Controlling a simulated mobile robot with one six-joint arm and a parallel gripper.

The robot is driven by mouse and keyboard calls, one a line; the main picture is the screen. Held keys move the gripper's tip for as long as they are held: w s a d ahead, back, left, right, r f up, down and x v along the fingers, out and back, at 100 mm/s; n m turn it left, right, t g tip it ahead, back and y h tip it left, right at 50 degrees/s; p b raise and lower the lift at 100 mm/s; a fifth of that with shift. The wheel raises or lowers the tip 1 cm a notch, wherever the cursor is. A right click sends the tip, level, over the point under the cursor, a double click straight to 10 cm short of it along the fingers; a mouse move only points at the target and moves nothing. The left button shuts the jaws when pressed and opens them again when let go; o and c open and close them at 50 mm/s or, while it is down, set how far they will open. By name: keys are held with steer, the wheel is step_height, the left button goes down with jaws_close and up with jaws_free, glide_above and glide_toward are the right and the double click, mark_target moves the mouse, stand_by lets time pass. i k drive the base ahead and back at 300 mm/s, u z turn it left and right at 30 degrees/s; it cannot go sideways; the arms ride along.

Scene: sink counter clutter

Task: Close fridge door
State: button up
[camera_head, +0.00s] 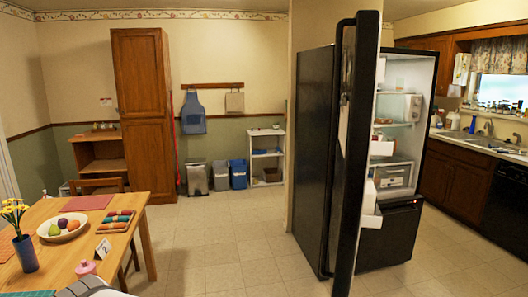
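The black fridge (313,150) stands right of the middle of the head view. Its door (355,170) is wide open, swung out toward me and seen nearly edge-on. Shelf bins show on the door's inner side. The lit white interior (415,75) shows shelves with a few items. The dark lower drawer (392,235) sits below the compartment. The open door hides part of the fridge front. I cannot make out my gripper in this view.
A wooden table (110,245) with a fruit bowl (62,228) and a flower vase (25,252) fills the lower left. Bare tiled floor (225,250) lies between table and fridge. Bins (220,175) line the back wall. A sink counter (480,145) is at the right.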

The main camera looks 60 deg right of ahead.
mark_target(359, 68)
steer(key=z, duration=2.65)
steer(key=i, duration=0.95)
steer(key=u, duration=0.05)
